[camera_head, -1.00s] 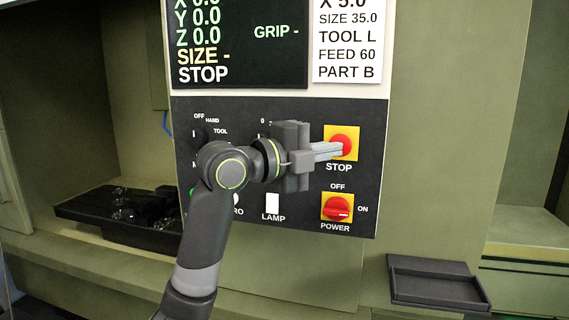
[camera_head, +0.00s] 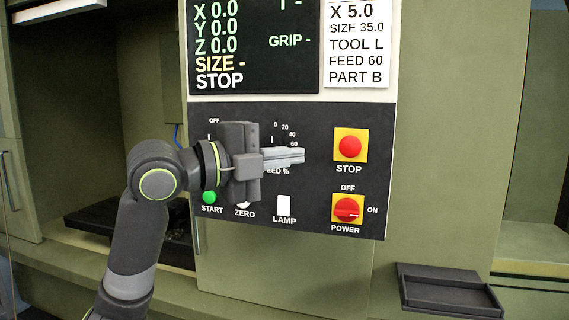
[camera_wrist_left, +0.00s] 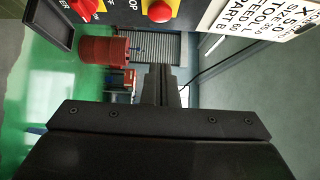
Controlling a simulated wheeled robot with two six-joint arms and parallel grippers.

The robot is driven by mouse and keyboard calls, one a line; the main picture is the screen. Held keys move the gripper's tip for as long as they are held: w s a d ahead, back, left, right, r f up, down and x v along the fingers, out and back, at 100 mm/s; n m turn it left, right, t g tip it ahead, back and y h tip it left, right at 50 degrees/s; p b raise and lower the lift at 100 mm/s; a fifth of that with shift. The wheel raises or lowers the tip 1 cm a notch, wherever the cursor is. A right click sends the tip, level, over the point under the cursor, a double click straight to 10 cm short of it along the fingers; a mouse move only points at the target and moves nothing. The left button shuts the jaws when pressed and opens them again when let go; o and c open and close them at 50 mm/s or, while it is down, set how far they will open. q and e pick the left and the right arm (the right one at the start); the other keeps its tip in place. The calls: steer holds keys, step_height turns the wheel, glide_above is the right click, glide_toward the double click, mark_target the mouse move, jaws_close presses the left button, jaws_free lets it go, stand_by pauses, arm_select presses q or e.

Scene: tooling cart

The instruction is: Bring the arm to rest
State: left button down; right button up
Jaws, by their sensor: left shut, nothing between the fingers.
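My left arm comes in from the left in the head view. Its gripper (camera_head: 303,156) is shut and empty, in front of the control panel (camera_head: 305,218), left of the red STOP button (camera_head: 350,146) and apart from it. It hides part of the feed dial and the knobs at the panel's left. In the left wrist view the shut fingers (camera_wrist_left: 162,72) point away from the camera, and the STOP button (camera_wrist_left: 159,11) shows at the top. My right gripper is not in view.
The red POWER switch (camera_head: 348,209), white LAMP switch (camera_head: 284,205) and green START button (camera_head: 209,197) are on the panel. A dark tray (camera_head: 450,288) sits at the lower right. A red drum (camera_wrist_left: 103,50) stands on the floor in the left wrist view.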

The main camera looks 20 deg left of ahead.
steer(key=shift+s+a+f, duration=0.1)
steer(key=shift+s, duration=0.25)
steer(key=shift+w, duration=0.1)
